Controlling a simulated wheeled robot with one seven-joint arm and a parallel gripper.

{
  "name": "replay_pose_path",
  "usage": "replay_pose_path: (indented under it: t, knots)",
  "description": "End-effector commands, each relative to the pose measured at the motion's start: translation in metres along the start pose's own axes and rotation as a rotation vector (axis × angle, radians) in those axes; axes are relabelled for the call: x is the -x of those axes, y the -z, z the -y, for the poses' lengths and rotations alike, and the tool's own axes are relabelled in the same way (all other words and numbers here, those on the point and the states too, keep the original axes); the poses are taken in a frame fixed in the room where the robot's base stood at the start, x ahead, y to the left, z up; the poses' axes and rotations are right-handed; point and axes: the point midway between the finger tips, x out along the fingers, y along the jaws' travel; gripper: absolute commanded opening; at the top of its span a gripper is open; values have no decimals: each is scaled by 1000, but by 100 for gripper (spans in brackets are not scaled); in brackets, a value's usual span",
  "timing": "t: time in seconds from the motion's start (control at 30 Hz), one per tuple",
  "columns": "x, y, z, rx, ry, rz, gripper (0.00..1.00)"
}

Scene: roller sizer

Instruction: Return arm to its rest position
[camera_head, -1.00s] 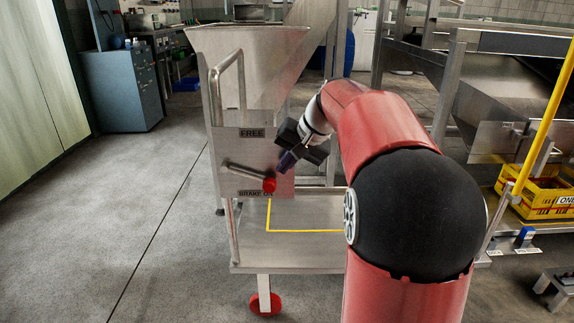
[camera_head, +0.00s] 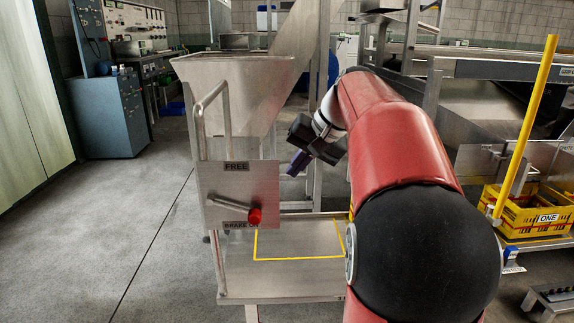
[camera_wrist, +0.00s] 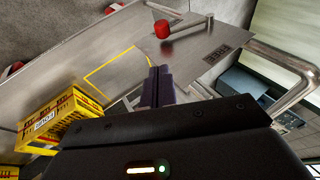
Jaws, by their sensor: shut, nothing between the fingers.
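My gripper (camera_head: 299,161) is in the middle of the head view, at the end of my red arm, in front of the steel hopper cart. Its dark purple fingers are together with nothing between them; they also show in the wrist view (camera_wrist: 157,87). The brake lever's red knob (camera_head: 255,216) is down and left of my gripper in the head view, apart from it. The lever lies on a plate marked FREE above and BRAKE ON below, with the knob end at the lower label. My arm hides part of the cart's right side.
The steel hopper (camera_head: 235,95) stands above the cart's deck (camera_head: 285,282), which bears a yellow outline. A yellow crate (camera_head: 530,222) labelled ONE sits at the right beside a yellow post (camera_head: 527,125). A blue-grey cabinet (camera_head: 108,118) stands back left. The floor at left is clear.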

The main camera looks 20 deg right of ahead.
Motion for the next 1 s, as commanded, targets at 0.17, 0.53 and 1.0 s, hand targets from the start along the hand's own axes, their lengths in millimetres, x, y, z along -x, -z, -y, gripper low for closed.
replay_pose_path:
  t: [0.17,0.53,1.0]
  knots:
    - [0,0,0,1,0,0,0]
    - [-13,-131,18,186,-141,-11,0]
    - [-57,-288,-42,563,-320,-94,0]
